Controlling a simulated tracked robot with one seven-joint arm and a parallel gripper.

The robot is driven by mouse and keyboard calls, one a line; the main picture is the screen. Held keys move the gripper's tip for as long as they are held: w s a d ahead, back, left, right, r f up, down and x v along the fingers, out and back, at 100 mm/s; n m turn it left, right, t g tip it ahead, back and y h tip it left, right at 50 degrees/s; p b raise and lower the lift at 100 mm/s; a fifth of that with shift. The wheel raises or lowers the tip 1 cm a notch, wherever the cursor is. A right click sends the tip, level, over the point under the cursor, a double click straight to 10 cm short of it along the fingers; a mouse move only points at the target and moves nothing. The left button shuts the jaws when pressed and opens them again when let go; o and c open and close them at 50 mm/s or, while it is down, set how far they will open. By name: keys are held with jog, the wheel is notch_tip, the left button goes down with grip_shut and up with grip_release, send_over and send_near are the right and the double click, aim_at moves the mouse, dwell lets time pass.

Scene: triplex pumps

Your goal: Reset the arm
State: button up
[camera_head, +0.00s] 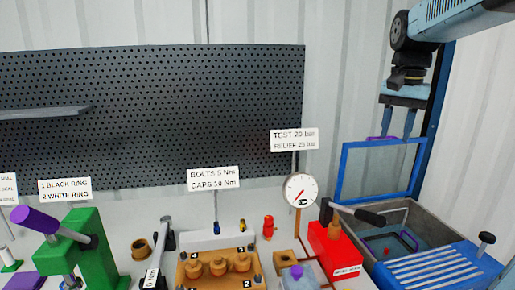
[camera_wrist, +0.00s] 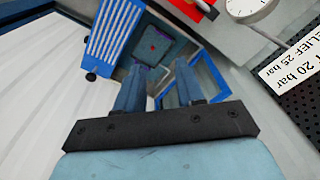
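My gripper (camera_head: 397,134) hangs fingers-down at the upper right of the head view, near the top edge of an upright blue-framed lid (camera_head: 345,172). Its two fingers are apart, and I see nothing held between them. In the wrist view my gripper (camera_wrist: 160,68) also shows spread fingers, with the grey tank (camera_wrist: 178,28) beyond them. A purple handle (camera_head: 376,138) on the lid's top edge is close to the fingertips; whether they touch cannot be told. The blue lid frame shows behind the right finger in the wrist view (camera_wrist: 212,72).
The tank (camera_head: 400,214) holds a purple-handled basket (camera_head: 408,240). A blue slatted rack (camera_head: 430,268) covers its front. A red pump box (camera_head: 330,250) with a black lever and a gauge (camera_head: 300,190) stand left. A green press (camera_head: 85,245) is far left. A perforated board (camera_head: 150,120) backs the bench.

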jog(key=s+a+f+n+t, duration=0.2)
jog(key=s+a+f+n, duration=0.1)
jog(key=s, duration=0.4)
jog(key=s+a+f+n+t, duration=0.2)
jog(key=s+a+f+n, duration=0.2)
jog(key=s+a+f, duration=0.1)
jog(key=shift+s+a+f+t, duration=0.35)
jog(key=shift+s+f, duration=0.35)
jog(key=shift+s, duration=0.7)
jog(key=shift+d, duration=0.1)
